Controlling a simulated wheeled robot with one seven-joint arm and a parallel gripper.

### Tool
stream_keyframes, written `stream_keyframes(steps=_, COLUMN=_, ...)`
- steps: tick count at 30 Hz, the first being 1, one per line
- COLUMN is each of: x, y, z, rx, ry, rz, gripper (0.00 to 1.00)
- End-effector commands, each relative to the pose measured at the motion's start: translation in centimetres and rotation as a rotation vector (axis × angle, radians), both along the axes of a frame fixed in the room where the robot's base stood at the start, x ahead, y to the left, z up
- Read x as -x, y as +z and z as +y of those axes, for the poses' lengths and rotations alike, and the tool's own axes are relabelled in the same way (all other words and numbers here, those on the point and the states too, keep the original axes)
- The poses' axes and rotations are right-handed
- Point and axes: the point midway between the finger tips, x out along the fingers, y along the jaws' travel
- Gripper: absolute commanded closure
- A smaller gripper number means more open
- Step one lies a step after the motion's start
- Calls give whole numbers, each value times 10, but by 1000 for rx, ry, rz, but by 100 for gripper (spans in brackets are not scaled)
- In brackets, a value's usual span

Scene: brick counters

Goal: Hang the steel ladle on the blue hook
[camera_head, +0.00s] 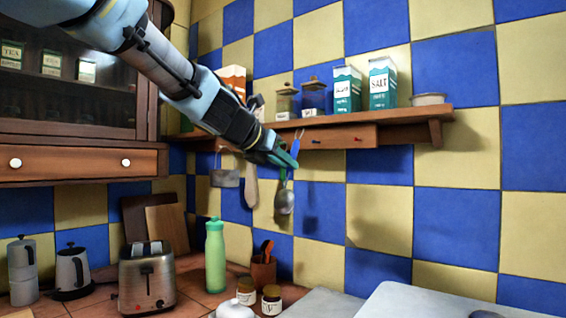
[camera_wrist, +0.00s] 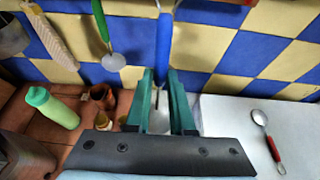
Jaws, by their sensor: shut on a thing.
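My gripper (camera_head: 287,158) has teal fingers and is shut on a utensil with a blue handle (camera_head: 295,147), which I take to be the steel ladle. In the wrist view its blue handle (camera_wrist: 164,48) rises beyond the fingers, and a round steel bowl (camera_wrist: 158,122) shows between them. The handle is roughly upright in the head view, close to the shelf front. The blue hook (camera_head: 315,141) is on the rail under the shelf, just right of the handle, with nothing on it. The handle and the hook appear apart.
A green-handled utensil (camera_wrist: 103,22) hangs left of the held one; a wooden utensil (camera_head: 251,188) and a grey one (camera_head: 225,178) hang further left. A red hook (camera_head: 358,139) is bare. The shelf (camera_head: 405,120) carries cartons. A red-handled spoon (camera_wrist: 268,135) lies on a pale surface.

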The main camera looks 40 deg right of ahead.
Motion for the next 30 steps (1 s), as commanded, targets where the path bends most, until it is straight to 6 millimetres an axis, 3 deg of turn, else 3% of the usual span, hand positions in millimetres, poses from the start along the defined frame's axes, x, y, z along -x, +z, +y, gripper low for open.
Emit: stream_keyframes(steps=30, x=-15, y=-4, z=-57, rx=1, ry=0, rz=-1, gripper=100)
